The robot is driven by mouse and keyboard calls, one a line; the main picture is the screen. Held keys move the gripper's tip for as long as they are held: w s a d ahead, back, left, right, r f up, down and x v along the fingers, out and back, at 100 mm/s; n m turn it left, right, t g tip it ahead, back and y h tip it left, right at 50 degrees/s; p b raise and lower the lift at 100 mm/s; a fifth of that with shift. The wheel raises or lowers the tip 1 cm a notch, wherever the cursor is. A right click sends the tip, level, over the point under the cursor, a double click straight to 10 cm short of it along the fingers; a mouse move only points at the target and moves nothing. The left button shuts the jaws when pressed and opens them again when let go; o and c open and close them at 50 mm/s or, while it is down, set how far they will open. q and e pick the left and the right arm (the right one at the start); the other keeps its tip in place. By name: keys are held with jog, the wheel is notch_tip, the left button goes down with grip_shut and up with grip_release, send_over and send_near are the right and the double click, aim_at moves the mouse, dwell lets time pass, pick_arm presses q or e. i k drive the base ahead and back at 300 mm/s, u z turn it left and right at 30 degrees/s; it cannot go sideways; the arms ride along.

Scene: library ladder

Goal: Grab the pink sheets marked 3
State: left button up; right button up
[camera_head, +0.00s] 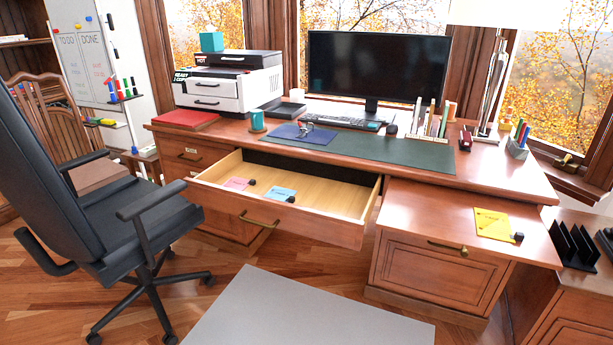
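A small pink sheet or stack (237,183) lies in the left part of the open middle desk drawer (330,180). A small black object sits at its right edge. Any number on it is too small to read. A light blue sheet (280,193) lies to its right in the same drawer, also with a small black object by it. A yellow sheet (492,224) lies on the pulled-out board at the right of the desk. Neither of my grippers is in view.
An office chair (95,200) stands at the left, close to the drawer's left side. The desk (430,172) holds a printer, monitor, keyboard and pen holder. The pulled-out board (425,215) sticks out right of the drawer. A whiteboard (85,60) stands behind the chair.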

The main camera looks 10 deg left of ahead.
aim_at(239, 183)
jog(key=z, duration=0.2)
jog(key=i, duration=0.9)
jog(key=u, duration=0.9)
jog(key=i, duration=0.55)
jog(key=u, duration=0.6)
